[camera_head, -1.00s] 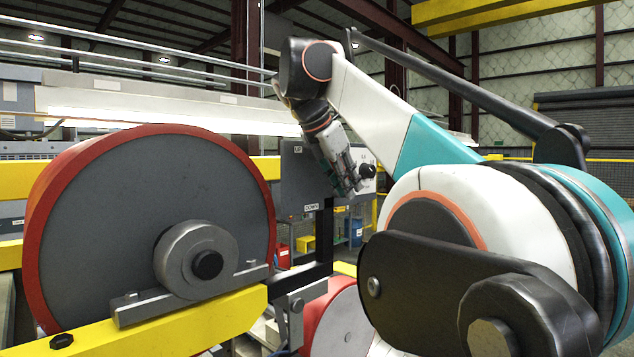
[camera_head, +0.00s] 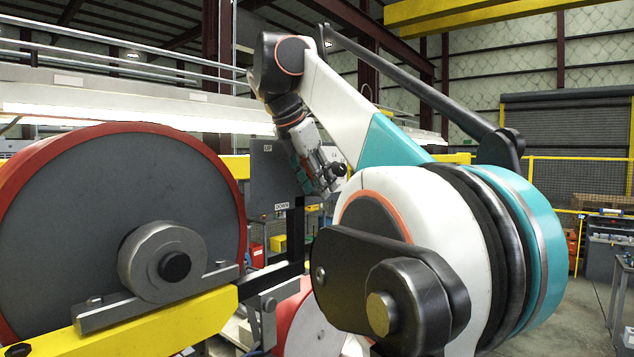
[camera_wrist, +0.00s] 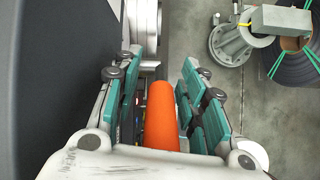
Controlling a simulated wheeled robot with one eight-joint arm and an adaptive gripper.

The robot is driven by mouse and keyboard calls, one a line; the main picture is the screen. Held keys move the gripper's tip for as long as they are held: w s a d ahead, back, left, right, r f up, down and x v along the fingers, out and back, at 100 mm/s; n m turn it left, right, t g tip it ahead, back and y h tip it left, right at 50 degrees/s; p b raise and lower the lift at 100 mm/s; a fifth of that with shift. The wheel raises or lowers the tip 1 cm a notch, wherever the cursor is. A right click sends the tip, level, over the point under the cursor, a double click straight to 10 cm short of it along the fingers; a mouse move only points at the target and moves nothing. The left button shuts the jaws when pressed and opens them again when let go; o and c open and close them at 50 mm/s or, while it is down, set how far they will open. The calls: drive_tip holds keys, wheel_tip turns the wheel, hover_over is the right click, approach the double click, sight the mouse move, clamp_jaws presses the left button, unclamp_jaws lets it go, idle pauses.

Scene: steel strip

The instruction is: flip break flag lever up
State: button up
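A grey panel (camera_head: 262,182) with labels that read like "UP" above and "DOWN" below stands behind the reel in the head view. My gripper (camera_head: 325,188) is in front of its right part, tilted down; a dark round knob (camera_head: 338,168) shows beside it. In the wrist view my gripper (camera_wrist: 160,95) is open, its teal finger pads apart. An orange cylinder (camera_wrist: 162,112), possibly the lever's handle, lies between the fingers with visible gaps, so it is not clamped. The lever's pivot and its exact position are hidden.
A large grey reel with a red rim (camera_head: 100,205) fills the left of the head view, on a yellow beam (camera_head: 160,325). A smaller red reel (camera_head: 305,325) is below. In the wrist view, a large dark surface (camera_wrist: 45,75) is close on the left; grey floor (camera_wrist: 195,45) is right.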

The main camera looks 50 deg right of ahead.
drive_tip(key=shift+v, duration=3.8)
drive_tip(key=shift+s, duration=0.1)
